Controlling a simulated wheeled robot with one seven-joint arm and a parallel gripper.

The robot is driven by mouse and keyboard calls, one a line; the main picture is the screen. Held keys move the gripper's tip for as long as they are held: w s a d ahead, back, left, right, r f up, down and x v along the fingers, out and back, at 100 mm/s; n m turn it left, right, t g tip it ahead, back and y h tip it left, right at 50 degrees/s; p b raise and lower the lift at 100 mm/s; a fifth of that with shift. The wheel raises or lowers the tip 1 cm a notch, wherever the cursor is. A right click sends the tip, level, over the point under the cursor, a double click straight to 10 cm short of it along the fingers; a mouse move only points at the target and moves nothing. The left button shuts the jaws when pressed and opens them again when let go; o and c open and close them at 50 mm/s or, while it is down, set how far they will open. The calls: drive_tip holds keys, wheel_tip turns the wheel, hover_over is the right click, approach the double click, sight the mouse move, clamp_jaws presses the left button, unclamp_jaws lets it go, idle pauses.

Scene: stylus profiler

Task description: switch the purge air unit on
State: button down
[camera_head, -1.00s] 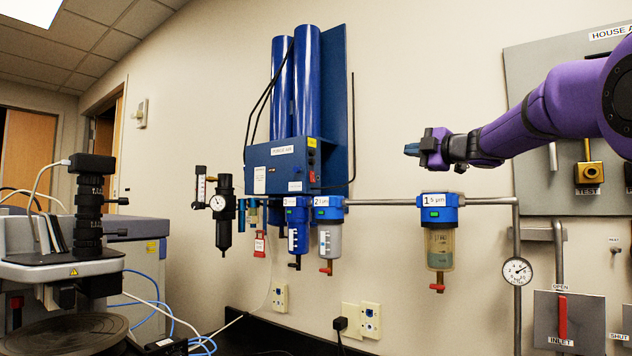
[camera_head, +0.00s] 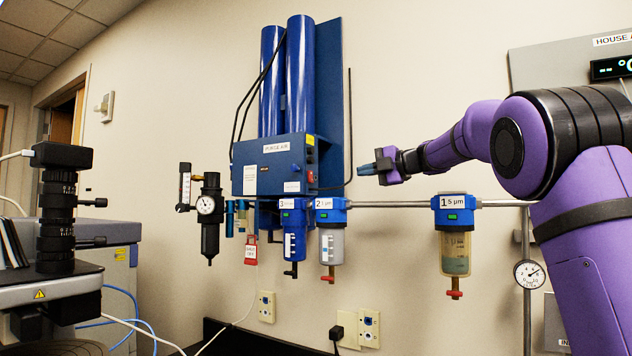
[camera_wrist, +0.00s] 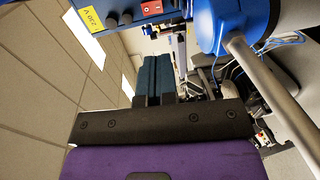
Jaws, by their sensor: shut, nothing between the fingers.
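The purge air unit (camera_head: 275,165) is a blue wall-mounted box with two tall blue cylinders above it. In the wrist view the red rocker switch (camera_wrist: 152,8) shows at the top edge, beside a yellow voltage label (camera_wrist: 90,18).
A pipe (camera_head: 490,203) runs below my gripper, carrying blue-topped filters: filter 1 (camera_head: 455,218), filter 2 (camera_head: 330,218) and filter 3 (camera_head: 291,218). A regulator with gauge (camera_head: 209,207) hangs left. A black microscope (camera_head: 57,200) stands at far left. Black tubing (camera_head: 350,130) runs down beside the unit.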

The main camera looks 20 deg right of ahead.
drive_tip(key=shift+w+a, duration=0.1)
drive_tip(key=x, duration=1.3)
drive_tip(key=shift+w+a, duration=0.25)
drive_tip(key=shift+w, duration=0.05)
drive_tip(key=shift+w+a+f, duration=0.1)
drive_tip(key=shift+a+f, duration=0.05)
approach(312, 181)
drive_tip(key=v, duration=0.3)
idle(0.3)
